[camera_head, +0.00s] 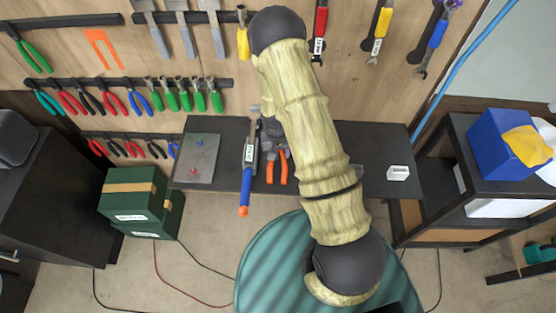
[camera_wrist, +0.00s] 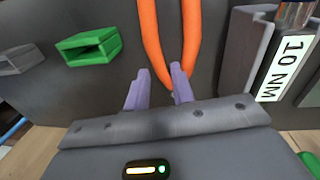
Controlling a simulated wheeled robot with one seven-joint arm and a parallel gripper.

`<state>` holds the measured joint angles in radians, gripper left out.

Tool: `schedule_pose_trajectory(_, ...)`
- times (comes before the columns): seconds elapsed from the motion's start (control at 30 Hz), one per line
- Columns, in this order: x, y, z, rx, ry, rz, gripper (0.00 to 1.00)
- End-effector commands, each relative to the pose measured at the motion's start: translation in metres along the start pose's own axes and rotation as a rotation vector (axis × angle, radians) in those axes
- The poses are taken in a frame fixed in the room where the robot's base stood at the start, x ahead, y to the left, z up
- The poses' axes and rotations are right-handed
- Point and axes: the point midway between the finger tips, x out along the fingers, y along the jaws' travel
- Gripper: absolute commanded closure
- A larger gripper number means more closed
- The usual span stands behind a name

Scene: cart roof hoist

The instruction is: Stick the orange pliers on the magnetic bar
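The orange pliers (camera_head: 277,168) lie on the dark bench, orange handles toward the front. In the wrist view the handles (camera_wrist: 149,30) run up from between my fingertips, and the pliers' head is hidden. My gripper (camera_head: 268,137) is over the head end of the pliers, partly hidden by my arm. In the wrist view my gripper's purple fingers (camera_wrist: 160,82) stand apart, close to where the handles meet. I cannot tell whether they touch the pliers. Several black bars hold tools on the wooden wall, including a lower bar with pliers (camera_head: 130,135); which one the task means is unclear.
A long tool with a blue handle (camera_head: 246,180) lies just left of the pliers, overhanging the bench edge. A "10 NM" label (camera_wrist: 284,68) is close by in the wrist view. A grey plate (camera_head: 200,160) and a white block (camera_head: 398,173) are on the bench (camera_head: 225,128).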

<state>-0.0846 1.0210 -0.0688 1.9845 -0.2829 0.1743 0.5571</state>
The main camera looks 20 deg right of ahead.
Motion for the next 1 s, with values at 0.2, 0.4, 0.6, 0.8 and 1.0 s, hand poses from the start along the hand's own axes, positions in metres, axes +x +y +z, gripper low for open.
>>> schedule_pose_trajectory(0.2, 0.020, -0.001, 0.002, 0.000, -0.003, 0.002, 0.76)
schedule_pose_trajectory(0.4, 0.035, -0.002, 0.002, -0.003, 0.000, 0.001, 0.76)
schedule_pose_trajectory(0.6, 0.037, -0.003, 0.001, -0.003, 0.001, 0.001, 0.76)
schedule_pose_trajectory(0.8, 0.037, -0.003, 0.002, -0.003, 0.000, 0.001, 0.76)
schedule_pose_trajectory(1.0, 0.036, -0.003, 0.002, -0.003, 0.000, 0.001, 0.86)
